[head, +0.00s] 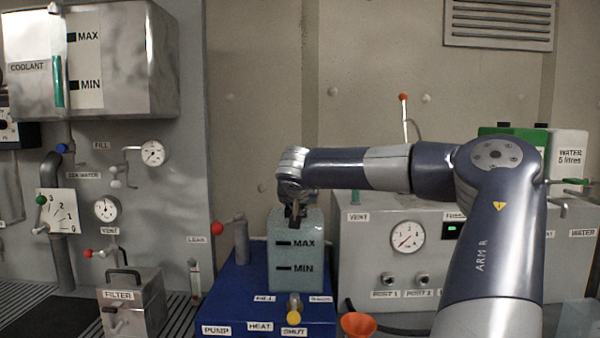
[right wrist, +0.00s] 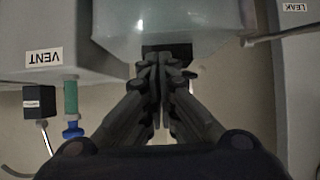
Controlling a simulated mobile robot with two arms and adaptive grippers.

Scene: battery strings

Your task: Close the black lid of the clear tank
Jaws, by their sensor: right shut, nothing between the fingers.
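The clear tank (head: 295,256), pale and bluish with black MAX and MIN marks, stands upright on a blue base in the middle of the head view. Its underlit pale body (right wrist: 165,22) fills the top of the right wrist view. My right gripper (head: 295,215) points down at the tank's top, fingers together and empty. In the right wrist view the fingertips (right wrist: 154,62) are close to a small black piece at the tank's edge; I cannot tell whether it is the lid or whether they touch. The lid is not clearly seen in the head view. My left gripper is out of view.
The blue base (head: 232,290) carries a grey post with a red-tipped lever (head: 229,223) left of the tank and a yellow-knobbed tap (head: 294,316) in front. An orange funnel (head: 358,325) is at the front right. A grey gauge box (head: 375,262) stands close on the right.

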